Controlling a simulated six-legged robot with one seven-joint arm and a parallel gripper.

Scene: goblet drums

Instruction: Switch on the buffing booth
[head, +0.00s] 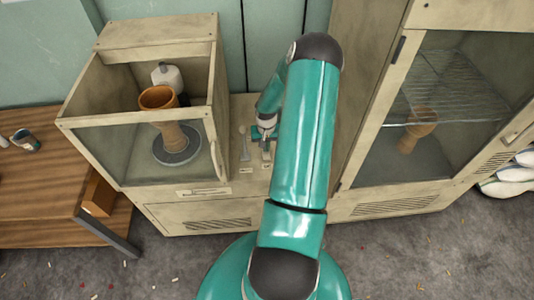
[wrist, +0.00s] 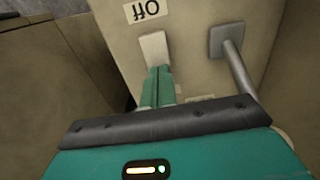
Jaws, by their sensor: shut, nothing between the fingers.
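The buffing booth (head: 140,45) is a beige box with a clear front at the left in the head view. A goblet drum (head: 158,99) stands inside on a round grey turntable (head: 176,158), below a pale buffing head (head: 167,76). A panel to the right of the booth bears a pale switch plate (wrist: 153,46) and a grey metal lever (wrist: 228,55); the lever also shows in the head view (head: 244,146). My gripper (wrist: 158,72) is shut and empty, its fingertips at the lower edge of the pale switch plate. Whether they touch it I cannot tell.
A beige cabinet with a glass door stands at the right, holding another goblet drum (head: 416,129) and a wire rack (head: 440,92). A wooden table (head: 40,185) stands at the left. A printed label (wrist: 146,10) is beside the switch plate. My arm hides part of the panel.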

